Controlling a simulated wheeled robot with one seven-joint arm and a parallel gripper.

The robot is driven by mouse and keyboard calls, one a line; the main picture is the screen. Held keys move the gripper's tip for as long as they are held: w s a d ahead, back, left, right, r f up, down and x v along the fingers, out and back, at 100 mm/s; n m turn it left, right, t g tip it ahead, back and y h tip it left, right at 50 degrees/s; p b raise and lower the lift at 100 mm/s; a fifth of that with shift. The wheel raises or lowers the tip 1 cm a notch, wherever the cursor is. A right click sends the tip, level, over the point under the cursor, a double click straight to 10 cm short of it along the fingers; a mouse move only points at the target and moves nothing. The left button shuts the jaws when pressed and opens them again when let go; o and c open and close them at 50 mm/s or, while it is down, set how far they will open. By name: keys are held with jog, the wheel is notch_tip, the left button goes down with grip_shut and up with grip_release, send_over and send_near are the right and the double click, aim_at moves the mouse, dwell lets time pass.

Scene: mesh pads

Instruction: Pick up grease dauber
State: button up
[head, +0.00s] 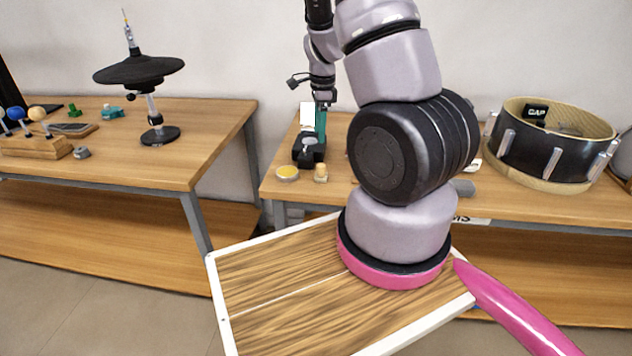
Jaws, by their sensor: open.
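I cannot identify the grease dauber for certain. A small tan piece (320,172) stands near the front edge of the right bench and may be it; it is too small to make out clearly. A round shallow tin with a yellow top (287,173) sits just left of it. My gripper (323,104) is at the end of my arm, above the back of the bench and higher than the tan piece. It is open, and I see nothing held in it. Its fingertips are small and hard to separate from the dark and teal item behind or below.
A black-based item (308,152) stands close behind the tin and tan piece. A drum (545,140) fills the bench's right side, with a grey cylinder (462,187) to its left. My arm hides the bench's middle. A left bench (150,165) stands across a gap.

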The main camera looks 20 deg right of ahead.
aim_at(321, 165)
jog(key=shift+m, duration=0.3)
jog(key=f, duration=1.3)
jog(key=shift+s+d+f, duration=0.1)
jog(key=shift+s+d, duration=0.1)
jog(key=shift+s, duration=0.15)
grip_shut()
